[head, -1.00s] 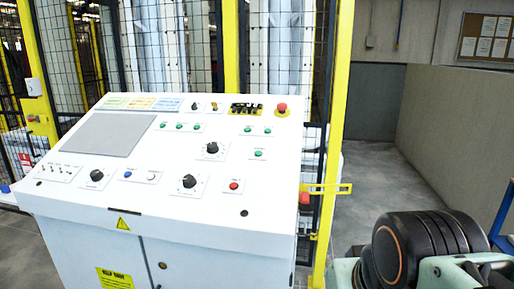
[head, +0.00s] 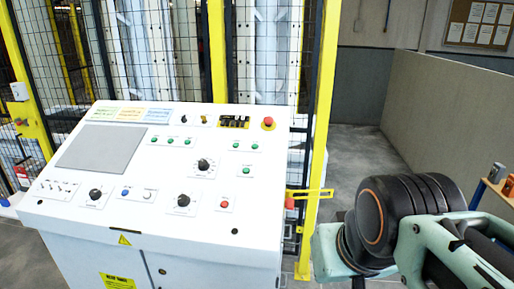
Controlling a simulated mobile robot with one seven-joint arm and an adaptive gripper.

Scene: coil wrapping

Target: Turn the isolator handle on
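A white sloped control desk (head: 160,215) stands at the left and middle. It carries several black rotary knobs, among them an upper one (head: 203,165), a lower middle one (head: 183,200) and a left one (head: 95,194). A red part (head: 290,203) shows beside the desk's right edge, by a yellow bracket. A small red part (head: 19,121) shows on the left fence post. I cannot tell which of these, if any, is the isolator handle. My arm, mint green and black, is at the lower right, apart from the desk. My gripper is not in view.
A yellow-framed mesh fence (head: 219,60) stands behind the desk. A red emergency button (head: 268,123) is at the desk's top right. Grey floor lies open between.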

